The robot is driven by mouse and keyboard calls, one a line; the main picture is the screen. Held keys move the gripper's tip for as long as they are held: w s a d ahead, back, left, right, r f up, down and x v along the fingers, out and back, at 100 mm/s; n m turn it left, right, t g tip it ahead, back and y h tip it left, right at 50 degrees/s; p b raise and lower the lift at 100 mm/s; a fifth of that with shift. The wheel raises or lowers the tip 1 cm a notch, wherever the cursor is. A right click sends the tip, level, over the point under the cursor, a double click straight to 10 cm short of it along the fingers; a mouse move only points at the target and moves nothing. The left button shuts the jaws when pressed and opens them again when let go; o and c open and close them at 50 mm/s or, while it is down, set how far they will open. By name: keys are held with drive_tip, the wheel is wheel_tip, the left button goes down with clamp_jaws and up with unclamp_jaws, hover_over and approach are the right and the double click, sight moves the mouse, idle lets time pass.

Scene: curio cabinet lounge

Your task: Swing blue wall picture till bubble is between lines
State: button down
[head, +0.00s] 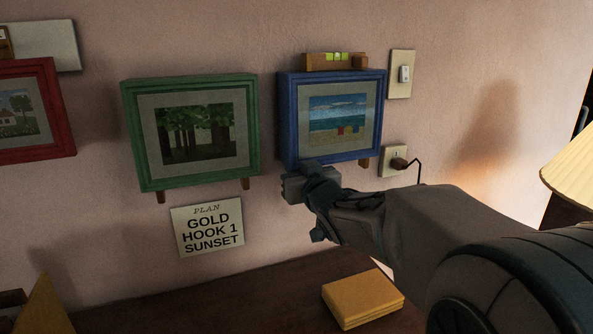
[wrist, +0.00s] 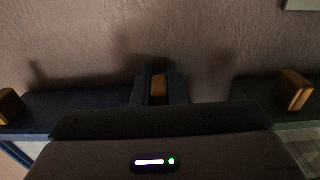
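The blue-framed picture (head: 283,120), a beach scene, hangs on the wall right of centre in the head view. A wooden level (head: 315,62) with a yellow-green vial (head: 337,57) sits on its top edge; the bubble's place between the lines is too small to tell. My gripper (head: 300,185) is at the picture's lower left corner. In the wrist view its fingers (wrist: 159,88) close on both sides of a wooden tab (wrist: 159,85) under the blue frame. The frame's other wooden tab (head: 363,162) shows at its lower right, also in the wrist view (wrist: 10,106).
A green-framed picture (head: 132,135) hangs close at left, a red-framed one (head: 66,110) farther left. A switch (head: 404,74) and a plugged outlet (head: 392,162) are right of the blue frame. A plan note (head: 207,228) hangs below. A yellow stack (head: 362,296) lies on the cabinet top.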

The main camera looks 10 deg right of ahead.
idle(0.3)
drive_tip(key=c, duration=1.4)
unclamp_jaws()
drive_tip(key=shift+c, duration=0.2)
